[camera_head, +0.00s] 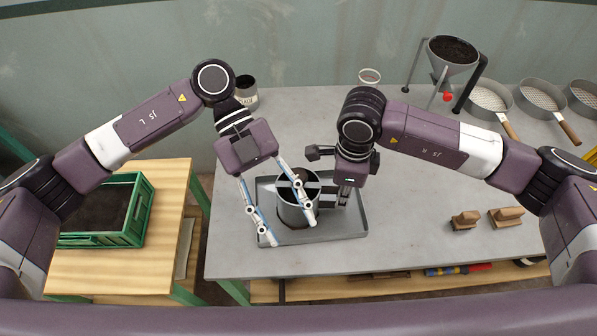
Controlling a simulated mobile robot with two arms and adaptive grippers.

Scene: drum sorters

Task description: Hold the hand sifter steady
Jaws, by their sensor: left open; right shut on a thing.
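The hand sifter (288,213), a grey metal cylinder with dark contents, stands in a shallow grey tray (346,231) near the front edge of the grey table. My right gripper (342,197) is shut at the sifter's right side, apparently on its handle, which the fingers mostly hide. My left gripper (292,244) is open, its two long light fingers pointing down over the tray. One finger passes in front of the sifter and the other is to its left. Whether either finger touches the sifter cannot be told.
A hopper (453,55) of dark material stands on a frame at the back, with round sieves (487,98) to its right. Two brushes (506,216) lie on the right. A pot (245,92) stands back left; a green crate (138,210) sits on the wooden table.

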